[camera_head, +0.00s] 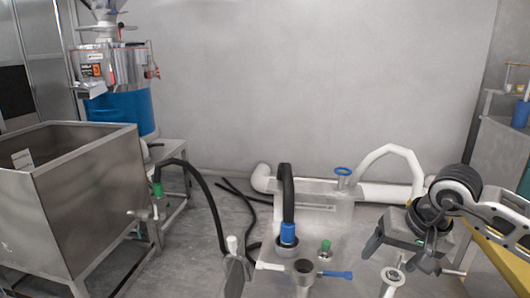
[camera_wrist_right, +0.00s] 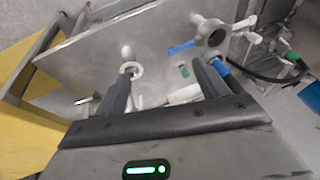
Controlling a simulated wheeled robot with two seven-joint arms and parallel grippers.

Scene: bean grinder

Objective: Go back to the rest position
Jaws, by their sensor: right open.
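My right gripper (camera_head: 400,258) is at the right of the head view, with its arm coming in from the right edge. Its two dark fingers are spread apart with nothing between them. It is above the right part of the metal piping stand. In the right wrist view the open fingers (camera_wrist_right: 160,72) point toward a grey metal plate (camera_wrist_right: 85,60) with pipe fittings. A pipe end with a blue handle (camera_wrist_right: 212,40) shows beyond the right finger. My left gripper does not show.
A large open metal bin (camera_head: 70,200) stands at the left, with a blue and steel grinder (camera_head: 120,90) behind it. A black hose (camera_head: 287,195) rises from a blue fitting at the centre. White pipes (camera_head: 385,190) run along the back. Yellow panel (camera_head: 500,262) lies under my right arm.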

